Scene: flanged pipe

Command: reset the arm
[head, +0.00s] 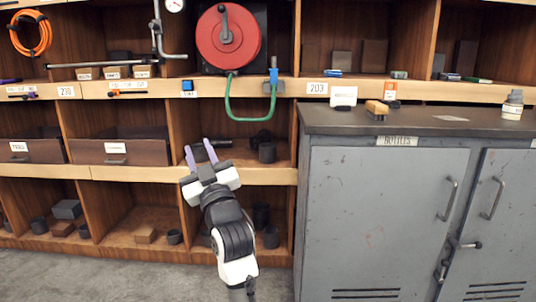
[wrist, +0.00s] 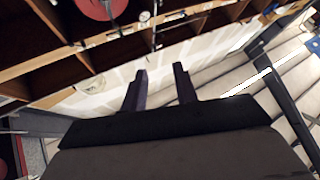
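My gripper (head: 201,153) is in the middle of the head view, raised in front of the wooden shelving. Its two fingers are spread apart with nothing between them. In the wrist view my gripper (wrist: 160,78) also shows its two dark fingers apart and empty. My white and black arm reaches up from the bottom of the head view. The gripper does not appear to hold anything.
Wooden shelving (head: 130,173) with drawers, blocks and cylinders stands behind my gripper. A red hose reel (head: 228,38) with a green hose (head: 250,117) hangs above. A grey metal cabinet (head: 385,225) stands to the right. Open floor (head: 60,275) shows at lower left.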

